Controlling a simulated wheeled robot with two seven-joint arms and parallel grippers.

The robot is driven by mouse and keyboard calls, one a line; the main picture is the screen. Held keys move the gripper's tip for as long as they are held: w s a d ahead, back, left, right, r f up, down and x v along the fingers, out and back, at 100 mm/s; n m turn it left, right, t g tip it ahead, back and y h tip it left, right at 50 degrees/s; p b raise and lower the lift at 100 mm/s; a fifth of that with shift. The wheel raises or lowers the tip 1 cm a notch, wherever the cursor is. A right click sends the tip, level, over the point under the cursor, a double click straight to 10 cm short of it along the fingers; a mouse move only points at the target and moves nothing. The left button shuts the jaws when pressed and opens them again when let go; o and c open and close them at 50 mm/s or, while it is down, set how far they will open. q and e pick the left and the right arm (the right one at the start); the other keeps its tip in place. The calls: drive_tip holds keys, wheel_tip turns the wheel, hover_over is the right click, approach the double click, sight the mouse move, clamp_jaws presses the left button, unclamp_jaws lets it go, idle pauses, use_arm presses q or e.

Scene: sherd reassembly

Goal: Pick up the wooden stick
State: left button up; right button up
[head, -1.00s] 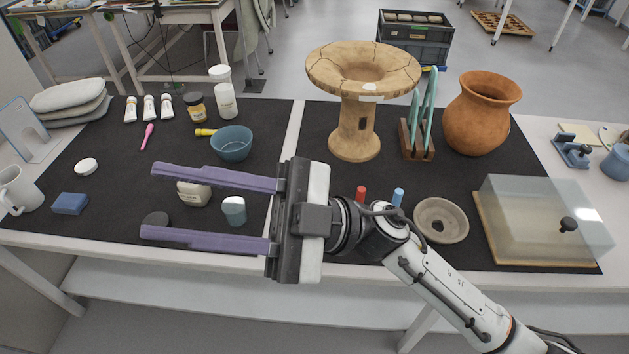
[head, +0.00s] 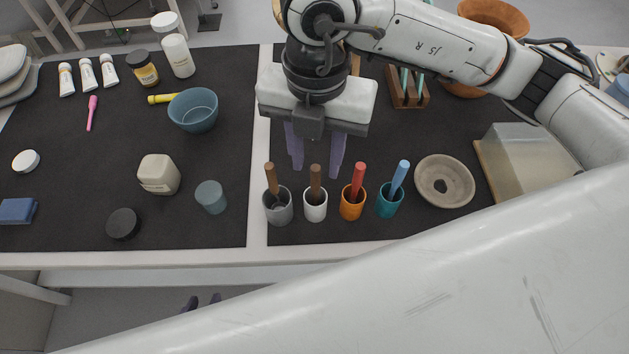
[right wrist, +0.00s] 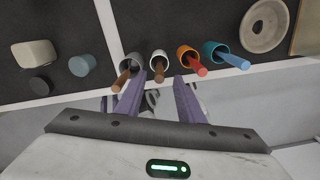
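Two brown wooden sticks stand in cups near the table's front: one stick (head: 271,178) in a grey cup (head: 279,211), the other (head: 315,180) in a white cup (head: 316,209). Both sticks also show in the right wrist view, the grey cup's one (right wrist: 122,79) at left and the white cup's one (right wrist: 159,72) at centre. My right gripper (head: 316,171) points down, open and empty. In both views the white cup's stick appears between its fingers; contact cannot be judged. Only the purple fingertips of my left gripper (head: 202,302) show, below the table's front edge.
An orange cup (head: 352,207) with a red stick (head: 358,178) and a teal cup (head: 390,205) with a blue stick (head: 399,177) stand close to the right. A stone-coloured dish (head: 445,180) lies beyond them. A grey-blue cup (head: 211,199) stands left. Black mat left of the grey-blue cup holds scattered jars.

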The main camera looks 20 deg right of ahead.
sight(316, 178)
drive_tip(key=shift+f+p, duration=0.35)
drive_tip(key=shift+f, duration=2.65)
clamp_jaws()
